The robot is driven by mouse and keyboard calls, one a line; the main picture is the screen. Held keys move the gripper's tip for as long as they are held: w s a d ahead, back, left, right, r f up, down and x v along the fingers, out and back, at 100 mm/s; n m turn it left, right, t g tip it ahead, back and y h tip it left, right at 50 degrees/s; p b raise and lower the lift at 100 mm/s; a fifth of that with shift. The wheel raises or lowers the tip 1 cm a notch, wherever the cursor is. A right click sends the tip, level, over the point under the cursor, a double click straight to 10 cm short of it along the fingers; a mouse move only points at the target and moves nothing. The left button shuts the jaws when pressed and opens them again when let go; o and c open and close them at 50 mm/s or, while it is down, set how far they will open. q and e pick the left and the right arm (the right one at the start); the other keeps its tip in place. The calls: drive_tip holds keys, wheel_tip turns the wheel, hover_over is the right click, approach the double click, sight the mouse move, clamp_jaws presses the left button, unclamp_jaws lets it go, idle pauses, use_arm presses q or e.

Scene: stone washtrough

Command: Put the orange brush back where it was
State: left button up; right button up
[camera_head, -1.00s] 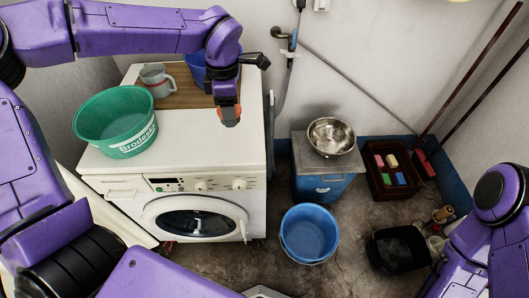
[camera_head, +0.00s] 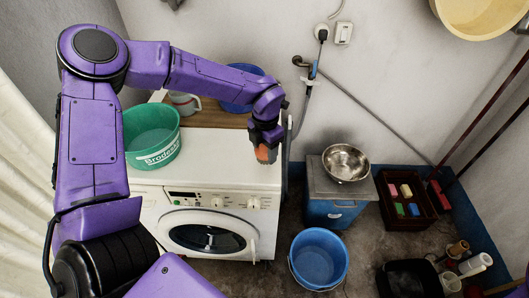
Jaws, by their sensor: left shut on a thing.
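My left gripper (camera_head: 265,146) is over the right part of the white washing machine's top (camera_head: 222,160). It is shut on the orange brush (camera_head: 265,155). Only a small orange piece shows below the fingers; the rest of the brush is hidden. I cannot tell whether the brush touches the top. My right gripper is out of view.
A green basin (camera_head: 150,137) stands on the machine's left, with a grey mug (camera_head: 184,103) and a blue container (camera_head: 237,103) behind. A metal bowl (camera_head: 345,162) sits on a cabinet to the right. A blue bucket (camera_head: 319,260) and a dark red crate (camera_head: 408,220) stand on the floor.

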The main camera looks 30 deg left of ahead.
sight(266, 150)
use_arm(q)
drive_tip(key=f, duration=0.1)
drive_tip(key=w+a+f, duration=0.1)
drive_tip(key=w+f, duration=0.1)
drive_tip(key=shift+w+a+f+p, duration=0.2)
drive_tip(key=shift+w+a+p, duration=0.05)
drive_tip(key=shift+p, duration=0.1)
wheel_tip(266, 150, down, 3)
drive_tip(key=shift+r, duration=0.2)
drive_tip(key=shift+f, duration=0.35)
drive_tip(key=o, duration=1)
drive_tip(key=shift+o, duration=0.2)
drive_tip(key=shift+r, duration=0.35)
wheel_tip(266, 150, up, 12)
drive_tip(key=b, duration=0.1)
drive_tip(key=shift+f+b, duration=0.15)
drive_tip(key=shift+b, duration=0.15)
